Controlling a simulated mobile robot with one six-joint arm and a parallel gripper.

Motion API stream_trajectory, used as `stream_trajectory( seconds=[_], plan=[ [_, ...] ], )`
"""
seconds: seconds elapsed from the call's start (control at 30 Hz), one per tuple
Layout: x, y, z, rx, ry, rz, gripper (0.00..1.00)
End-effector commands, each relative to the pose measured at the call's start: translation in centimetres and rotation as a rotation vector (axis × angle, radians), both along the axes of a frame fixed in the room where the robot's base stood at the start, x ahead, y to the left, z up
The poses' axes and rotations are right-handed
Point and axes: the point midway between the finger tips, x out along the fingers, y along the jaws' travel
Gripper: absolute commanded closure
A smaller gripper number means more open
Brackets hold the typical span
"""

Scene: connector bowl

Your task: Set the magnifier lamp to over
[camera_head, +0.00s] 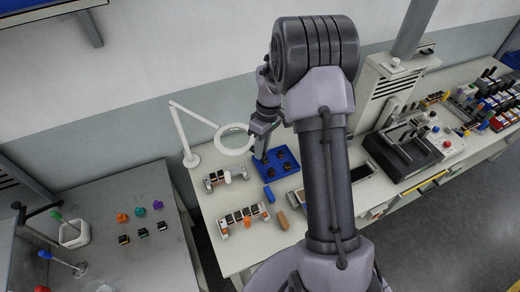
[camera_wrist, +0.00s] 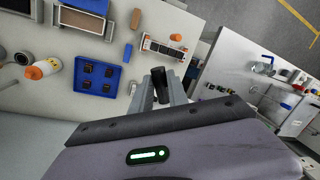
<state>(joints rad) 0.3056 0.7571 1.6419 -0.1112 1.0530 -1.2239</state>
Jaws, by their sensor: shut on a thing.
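The magnifier lamp has a thin white jointed arm and a pale ring head (camera_head: 234,139). Its base stands at the left of the bench, and the ring is to the left of the blue tray (camera_head: 266,179). My gripper (camera_head: 260,153) is at the ring's right side, pointing down. In the wrist view my gripper (camera_wrist: 161,88) is shut on a dark cylindrical piece (camera_wrist: 160,84), which appears to be the lamp's handle. The ring itself is not clear in the wrist view, and my wrist body hides the lower part.
The blue tray holds several dark square pieces. Connector strips (camera_head: 243,219), a blue block (camera_head: 269,194) and a tan block (camera_head: 283,221) lie on the bench in front. A grey side table (camera_head: 100,262) at left holds small coloured parts. Equipment fills the bench to the right.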

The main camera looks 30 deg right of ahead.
Motion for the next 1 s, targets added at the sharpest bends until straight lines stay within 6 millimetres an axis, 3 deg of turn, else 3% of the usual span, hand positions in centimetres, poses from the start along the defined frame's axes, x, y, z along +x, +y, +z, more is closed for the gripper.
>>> stream_trajectory(
  seconds=[0.07, 0.1, 0.2, 0.53, 0.67, 0.77, 1.0],
  plan=[
    [0.4, -0.3, 0.3, -0.008, -0.015, 0.003, 1.0],
    [0.4, -0.3, 0.3, -0.009, -0.015, 0.003, 0.72],
    [0.3, -0.3, 0.2, -0.007, -0.012, 0.003, 0.59],
    [0.2, -0.2, 0.2, -0.005, -0.008, 0.001, 0.59],
    [0.3, -0.3, 1.0, -0.005, -0.009, 0.002, 0.59],
    [0.5, -0.7, 2.9, -0.005, -0.011, 0.001, 0.59],
    [1.3, -1.9, 10.5, -0.006, -0.013, 0.0, 0.59]
  ],
)
